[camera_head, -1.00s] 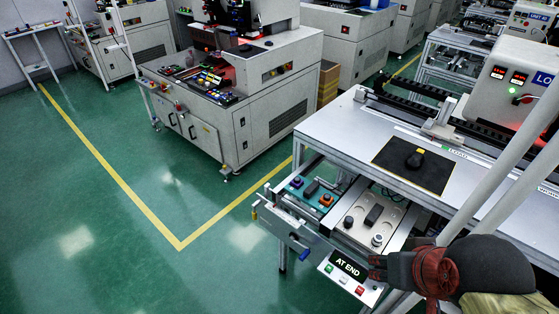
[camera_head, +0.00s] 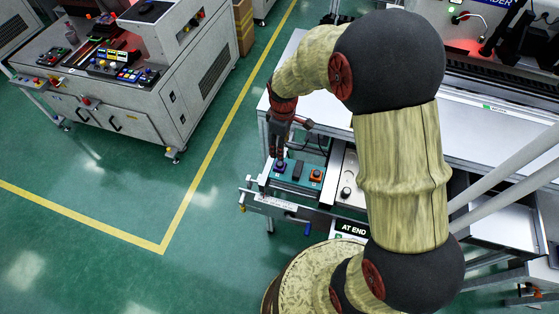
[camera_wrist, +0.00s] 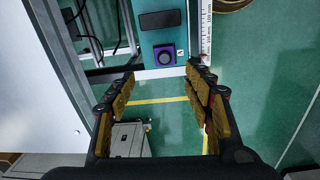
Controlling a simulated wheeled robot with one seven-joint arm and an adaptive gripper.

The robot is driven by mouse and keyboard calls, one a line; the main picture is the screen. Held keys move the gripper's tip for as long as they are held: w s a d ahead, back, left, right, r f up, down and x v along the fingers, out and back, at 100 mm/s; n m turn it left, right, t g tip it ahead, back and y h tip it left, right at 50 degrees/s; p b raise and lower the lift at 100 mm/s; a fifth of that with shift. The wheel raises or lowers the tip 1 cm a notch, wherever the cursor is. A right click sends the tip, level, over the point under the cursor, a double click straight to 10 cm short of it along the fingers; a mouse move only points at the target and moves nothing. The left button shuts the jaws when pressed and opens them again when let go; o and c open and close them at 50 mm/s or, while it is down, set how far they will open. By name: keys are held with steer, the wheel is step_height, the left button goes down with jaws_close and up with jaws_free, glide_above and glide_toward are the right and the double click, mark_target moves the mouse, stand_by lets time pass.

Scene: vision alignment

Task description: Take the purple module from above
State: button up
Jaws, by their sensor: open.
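My gripper (camera_head: 279,153) points down over that end of the plate. In the wrist view my gripper (camera_wrist: 160,76) is open, with nothing between its fingers. The module looks apart from the fingers; the exact height between them is unclear.
A black module (camera_head: 297,170) and an orange module (camera_head: 316,175) sit in the same row as the purple one. A light plate (camera_head: 348,178) lies to the right. The white table (camera_head: 325,100) is behind, with dark cables (camera_wrist: 110,40) beside the tray.

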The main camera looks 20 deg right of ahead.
steer(key=n, duration=0.1)
glide_above(280, 164)
steer(key=shift+g, duration=0.3)
steer(key=f, duration=0.6)
steer(key=shift+w+d+f, duration=0.3)
steer(key=f, duration=0.5)
steer(key=shift+s+a+b, duration=0.25)
steer(key=shift+b, duration=0.15)
steer(key=c, duration=0.4)
steer(key=c, duration=0.9)
